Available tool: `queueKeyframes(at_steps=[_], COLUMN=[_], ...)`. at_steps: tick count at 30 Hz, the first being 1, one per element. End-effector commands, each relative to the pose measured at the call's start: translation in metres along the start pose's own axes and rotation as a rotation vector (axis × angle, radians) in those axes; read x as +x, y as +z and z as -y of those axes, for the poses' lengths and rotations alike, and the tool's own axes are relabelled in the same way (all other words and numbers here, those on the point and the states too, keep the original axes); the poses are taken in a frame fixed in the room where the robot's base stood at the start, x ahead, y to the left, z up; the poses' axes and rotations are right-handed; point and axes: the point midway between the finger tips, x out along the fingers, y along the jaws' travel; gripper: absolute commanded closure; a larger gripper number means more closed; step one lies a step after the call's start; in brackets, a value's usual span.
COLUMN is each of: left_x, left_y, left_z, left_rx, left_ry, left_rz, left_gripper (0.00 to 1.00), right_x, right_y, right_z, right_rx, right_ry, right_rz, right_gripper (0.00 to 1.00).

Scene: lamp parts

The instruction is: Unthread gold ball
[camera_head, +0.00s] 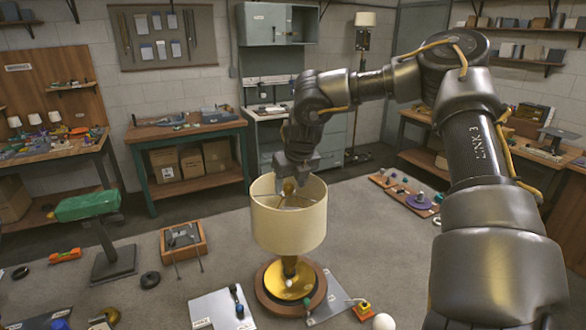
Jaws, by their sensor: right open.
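A lamp with a cream drum shade (289,222) stands upright on the grey table, on a gold base (289,282) with a brown round foot. The gold ball (289,187) shows at the top centre of the shade, inside its open rim. My right gripper (291,180) points down over the shade's opening, right at the ball. Its jaws are open, with the fingertips close around or beside the ball; whether they touch it I cannot tell. My left gripper is not in view.
The shade's rim surrounds the space below my right gripper. A green part on a stand (88,204), a wooden tray (183,238) and a white sheet (220,311) lie to the left. A white ball (384,322) and a board with small parts (404,193) are to the right.

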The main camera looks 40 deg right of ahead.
Motion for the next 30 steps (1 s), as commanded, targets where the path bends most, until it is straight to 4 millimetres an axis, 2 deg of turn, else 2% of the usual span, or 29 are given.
queueKeyframes(at_steps=[11,14,22,24,25,30], left_x=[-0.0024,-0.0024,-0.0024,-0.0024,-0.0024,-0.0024], left_y=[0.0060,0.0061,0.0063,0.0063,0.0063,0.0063], left_z=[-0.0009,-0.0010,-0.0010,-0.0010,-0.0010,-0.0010], left_rx=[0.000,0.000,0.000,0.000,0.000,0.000], left_ry=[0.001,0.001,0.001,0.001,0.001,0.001], left_rz=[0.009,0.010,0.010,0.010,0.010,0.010], left_gripper=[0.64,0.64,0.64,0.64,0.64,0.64], right_x=[0.0068,0.0067,0.0065,0.0065,0.0065,0.0064], right_y=[0.0000,0.0000,0.0000,0.0000,0.0000,0.0001], right_z=[0.0001,0.0001,0.0002,0.0002,0.0002,0.0002], right_rx=[0.000,0.000,0.000,0.000,0.000,0.000], right_ry=[0.000,0.000,0.000,0.000,0.000,0.000], right_rz=[0.001,0.001,0.001,0.001,0.001,0.001], right_gripper=[0.47,0.57,0.93,0.95,0.75,0.97])
